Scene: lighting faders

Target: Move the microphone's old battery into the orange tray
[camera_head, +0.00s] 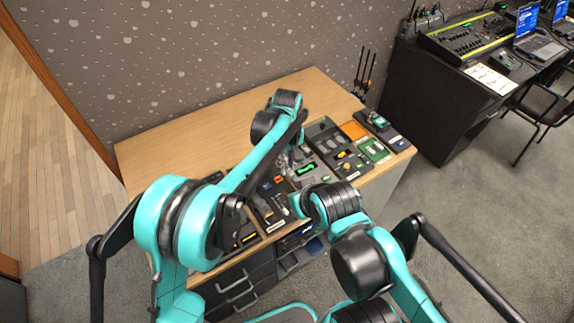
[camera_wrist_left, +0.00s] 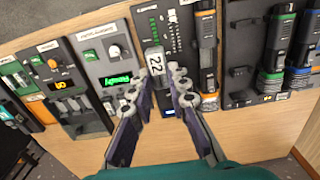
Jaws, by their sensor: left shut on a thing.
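My left gripper (camera_wrist_left: 166,74) reaches down over the table. In the left wrist view its fingertips are close together at a small grey block marked 22 (camera_wrist_left: 155,61). I cannot tell whether this block is the old battery. In the head view the left gripper (camera_head: 291,158) is small and partly covered by my arm. The orange tray (camera_head: 353,130) lies at the far right part of the table; an orange patch of it seems to show at the left of the wrist view (camera_wrist_left: 36,98). My right arm bends over the table's front edge; its gripper is hidden.
A panel with a green display (camera_wrist_left: 117,81) stands beside the left gripper. Several handheld microphones (camera_wrist_left: 207,60) with coloured rings are on the other side. A green tray (camera_head: 375,150) is in front of the orange one. The table's back left (camera_head: 190,140) is clear.

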